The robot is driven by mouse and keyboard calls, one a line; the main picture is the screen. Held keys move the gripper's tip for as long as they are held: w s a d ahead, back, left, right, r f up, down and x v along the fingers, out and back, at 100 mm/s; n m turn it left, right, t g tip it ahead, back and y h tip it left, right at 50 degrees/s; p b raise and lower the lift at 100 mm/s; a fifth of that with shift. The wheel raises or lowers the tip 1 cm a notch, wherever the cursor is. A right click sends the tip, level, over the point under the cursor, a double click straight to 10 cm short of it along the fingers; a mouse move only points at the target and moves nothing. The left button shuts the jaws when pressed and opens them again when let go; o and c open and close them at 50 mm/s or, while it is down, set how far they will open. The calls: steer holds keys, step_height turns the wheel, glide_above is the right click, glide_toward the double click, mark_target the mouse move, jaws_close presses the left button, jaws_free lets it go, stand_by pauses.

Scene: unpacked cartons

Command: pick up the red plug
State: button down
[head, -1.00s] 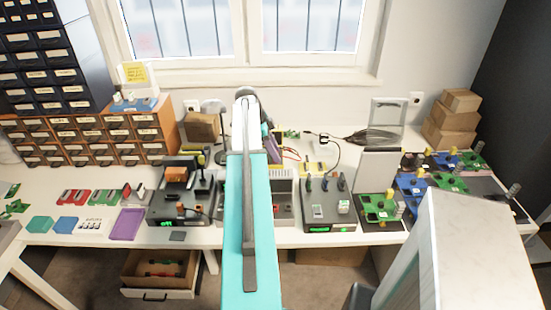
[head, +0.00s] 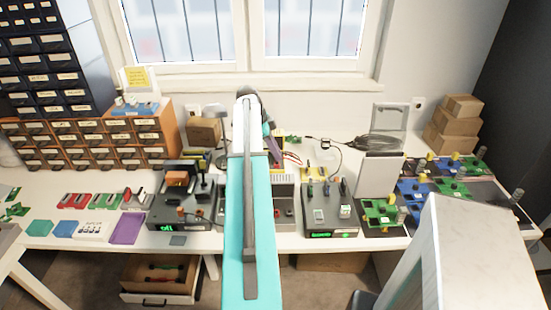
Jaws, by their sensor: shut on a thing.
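I cannot make out a red plug for certain in the head view. My long teal and grey arm reaches away over the bench and hides part of its middle. My gripper's fingers do not show, so what they hold is hidden. A dark box with several upright plugs or knobs (head: 327,188) stands just right of the arm, their colours too small to tell. Thin red leads (head: 291,158) lie behind, beside a yellow item (head: 313,173).
Orange drawer units (head: 90,143) stand at the back left. A dark device (head: 182,205) sits left of the arm. Green and blue circuit boards (head: 425,190) crowd the right, with stacked cartons (head: 455,122) behind. An open drawer (head: 160,277) hangs below the bench. The bench's front strip is mostly clear.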

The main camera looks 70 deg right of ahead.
steer(key=shift+r, duration=0.7)
steer(key=shift+s+a+r+b, duration=0.1)
steer(key=shift+s+a+b, duration=0.1)
steer(key=shift+b, duration=0.1)
steer(key=s+a+r+b, duration=0.1)
steer(key=s+a+b, duration=0.2)
steer(key=s+a, duration=0.6)
steer(key=a, duration=0.3)
steer(key=shift+a+r, duration=0.15)
steer(key=shift+r, duration=0.15)
steer(key=shift+s, duration=0.1)
